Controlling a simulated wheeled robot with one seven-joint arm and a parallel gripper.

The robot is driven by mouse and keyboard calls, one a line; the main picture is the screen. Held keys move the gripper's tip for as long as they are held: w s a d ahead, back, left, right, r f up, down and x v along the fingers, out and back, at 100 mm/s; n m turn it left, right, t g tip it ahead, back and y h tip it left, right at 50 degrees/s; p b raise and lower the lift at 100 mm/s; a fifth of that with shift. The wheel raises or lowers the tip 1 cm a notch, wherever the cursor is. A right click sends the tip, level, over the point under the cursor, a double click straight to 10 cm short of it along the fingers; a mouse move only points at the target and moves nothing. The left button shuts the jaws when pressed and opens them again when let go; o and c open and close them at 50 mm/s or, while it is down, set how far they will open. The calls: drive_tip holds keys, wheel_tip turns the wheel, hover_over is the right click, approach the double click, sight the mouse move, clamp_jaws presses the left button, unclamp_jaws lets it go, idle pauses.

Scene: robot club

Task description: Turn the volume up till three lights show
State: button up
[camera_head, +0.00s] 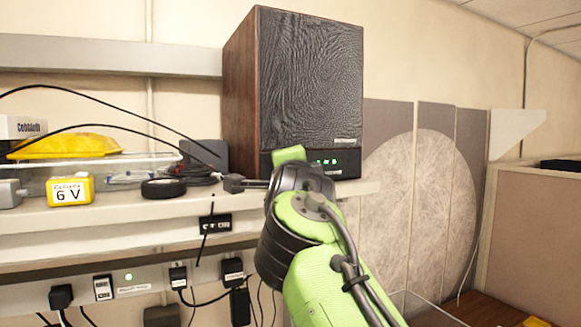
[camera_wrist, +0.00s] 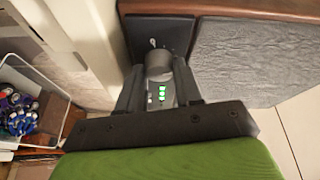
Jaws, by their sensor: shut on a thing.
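The speaker (camera_head: 308,85) has wood sides and a dark textured front, and stands on the shelf. In the head view my green and black arm covers the knob and the left part of the strip.
Plugs and cords hang below. Grey panels (camera_head: 386,135) stand at right.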

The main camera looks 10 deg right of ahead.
drive_tip(key=shift+m, duration=0.3)
idle(0.4)
drive_tip(key=o, duration=1)
drive_tip(key=shift+o, duration=0.2)
drive_tip(key=s+a+b, duration=0.3)
drive_tip(key=s, duration=1.2)
drive_tip(key=shift+s, duration=0.2)
drive_tip(key=shift+a, duration=0.1)
